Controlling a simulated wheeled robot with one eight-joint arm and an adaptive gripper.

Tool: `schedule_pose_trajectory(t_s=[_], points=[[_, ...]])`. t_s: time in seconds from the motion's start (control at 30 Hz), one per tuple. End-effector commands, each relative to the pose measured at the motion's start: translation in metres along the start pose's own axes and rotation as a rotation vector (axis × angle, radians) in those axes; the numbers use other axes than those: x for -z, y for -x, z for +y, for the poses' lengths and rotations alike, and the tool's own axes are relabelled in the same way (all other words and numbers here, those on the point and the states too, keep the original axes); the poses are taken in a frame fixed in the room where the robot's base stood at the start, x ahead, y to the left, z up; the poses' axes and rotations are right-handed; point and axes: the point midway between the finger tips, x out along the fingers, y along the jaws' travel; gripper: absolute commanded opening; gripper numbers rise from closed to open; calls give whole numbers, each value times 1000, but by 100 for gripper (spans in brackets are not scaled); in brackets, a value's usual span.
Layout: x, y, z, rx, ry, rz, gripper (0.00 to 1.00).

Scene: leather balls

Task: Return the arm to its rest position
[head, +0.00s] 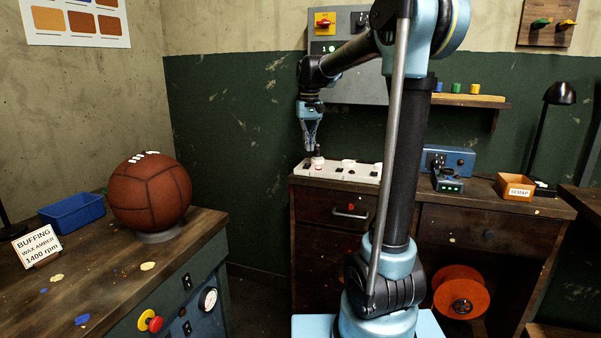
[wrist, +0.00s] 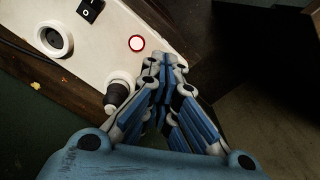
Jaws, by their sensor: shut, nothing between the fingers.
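My arm rises from its blue base in front of the far bench, bends at the top and reaches left. My gripper (head: 311,147) points down near the left end of a white panel strip (head: 342,171) on that bench. The wrist view shows my gripper (wrist: 172,62) with its blue fingers together and nothing between them. The strip (wrist: 75,20) lies below the fingers there. A small pale-capped knob or bottle (head: 317,160) stands by the strip's left end, just under the fingertips; it also shows beside the fingers in the wrist view (wrist: 119,92). I cannot tell whether they touch.
A brown leather ball (head: 150,191) sits on a ring on the left bench, by a blue bin (head: 73,213) and a buffing sign (head: 36,246). A scrap box (head: 515,188) and black lamp (head: 559,95) stand at right. An orange reel (head: 461,292) is below.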

Motion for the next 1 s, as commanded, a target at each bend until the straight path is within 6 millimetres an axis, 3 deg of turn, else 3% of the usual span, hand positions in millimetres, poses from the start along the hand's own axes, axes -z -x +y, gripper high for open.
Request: schedule_pose_trajectory(t_s=[0.47,0.77,1.0], points=[[-130,-36,45,0,-50,61,0],[-210,-80,63,-3,-81,102,0],[-269,-126,72,-8,-105,134,0]])
